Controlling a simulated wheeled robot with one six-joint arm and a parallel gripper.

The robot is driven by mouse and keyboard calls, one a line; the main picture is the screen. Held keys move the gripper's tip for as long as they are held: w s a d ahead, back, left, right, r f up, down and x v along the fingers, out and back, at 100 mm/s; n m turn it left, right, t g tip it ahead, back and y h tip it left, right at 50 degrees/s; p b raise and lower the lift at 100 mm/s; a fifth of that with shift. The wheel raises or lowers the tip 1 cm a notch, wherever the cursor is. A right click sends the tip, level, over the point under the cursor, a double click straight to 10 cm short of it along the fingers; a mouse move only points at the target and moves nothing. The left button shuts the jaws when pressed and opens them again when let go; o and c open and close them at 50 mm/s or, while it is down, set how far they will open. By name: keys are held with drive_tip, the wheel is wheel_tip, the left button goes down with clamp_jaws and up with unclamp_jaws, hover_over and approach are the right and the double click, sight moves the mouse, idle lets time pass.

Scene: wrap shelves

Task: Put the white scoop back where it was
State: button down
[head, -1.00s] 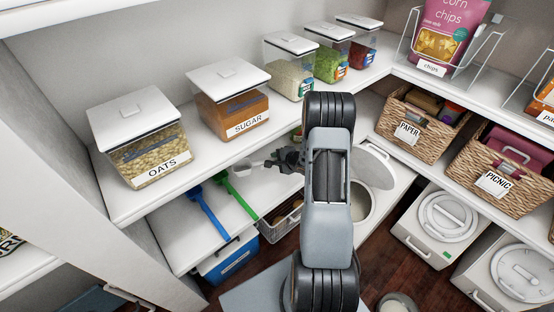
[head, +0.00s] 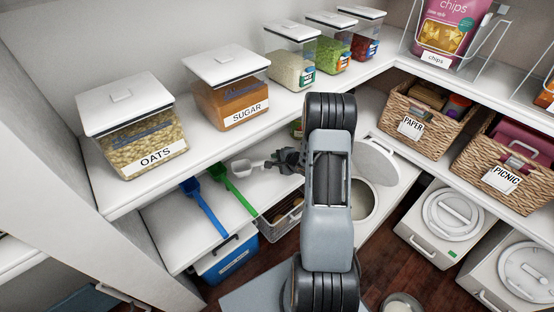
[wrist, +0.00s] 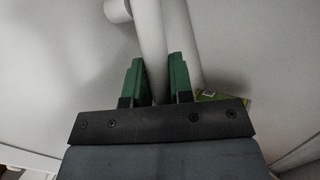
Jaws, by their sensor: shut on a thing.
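The white scoop (head: 243,168) is in my gripper (head: 283,161), just below the upper left shelf in the head view. Its bowl points left, and the arm hides part of the gripper. In the wrist view, the green fingers of my gripper (wrist: 158,72) are closed around a pale handle (wrist: 151,40). A blue scoop (head: 207,211) and a green scoop (head: 239,190) are side by side to the left of the white one, below the shelf's front edge. I cannot tell what holds them.
The upper shelf (head: 215,140) carries lidded containers, including oats (head: 135,140) and sugar (head: 232,100). A lower shelf (head: 165,230) lies beneath. A wire basket (head: 282,220) and a blue-fronted bin (head: 228,262) are below. Wicker baskets (head: 425,125) stand at right.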

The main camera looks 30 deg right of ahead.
drive_tip(key=shift+f, duration=0.6)
drive_tip(key=c, duration=1)
unclamp_jaws()
drive_tip(key=shift+o, duration=0.4)
drive_tip(key=shift+f, duration=0.1)
drive_tip(key=shift+s+a+f, duration=0.1)
drive_tip(key=p+v, duration=0.4)
drive_tip(key=v, duration=1)
drive_tip(key=shift+w+r+p, duration=0.2)
drive_tip(key=shift+p, duration=0.2)
